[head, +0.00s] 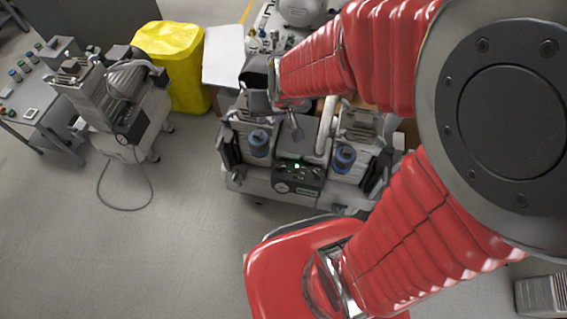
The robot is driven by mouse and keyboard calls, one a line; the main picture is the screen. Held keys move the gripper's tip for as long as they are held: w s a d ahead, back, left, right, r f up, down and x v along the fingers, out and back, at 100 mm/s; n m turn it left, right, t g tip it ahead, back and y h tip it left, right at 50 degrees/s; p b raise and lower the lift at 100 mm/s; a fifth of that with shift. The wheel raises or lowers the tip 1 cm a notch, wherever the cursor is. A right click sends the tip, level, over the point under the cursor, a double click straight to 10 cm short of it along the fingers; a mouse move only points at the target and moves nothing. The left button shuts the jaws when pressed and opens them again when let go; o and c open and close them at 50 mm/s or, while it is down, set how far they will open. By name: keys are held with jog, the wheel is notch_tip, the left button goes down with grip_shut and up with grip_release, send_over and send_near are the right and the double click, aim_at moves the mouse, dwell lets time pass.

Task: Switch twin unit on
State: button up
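The twin unit (250,185) stands on the floor at the picture's centre, with two grey compressor heads and a blue-capped part on each side. Its dark control box (312,176) sits low at the front middle, with a round gauge (282,187) and a lit green light (297,166) on top. My arm hides part of the unit's back and right.
A smaller single compressor (125,110) with a looped cable stands to the left. Beyond it are a grey bench (45,125) with small parts and a yellow bin (175,60). A white tank (303,12) is behind. The floor at front left is clear.

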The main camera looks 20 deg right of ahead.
jog(key=s+d+r+n+h, duration=0.1)
jog(key=s+d+r, duration=0.3)
jog(key=s+r, duration=1)
notch_tip(320, 180, up, 2)
jog(key=shift+s+r, duration=0.15)
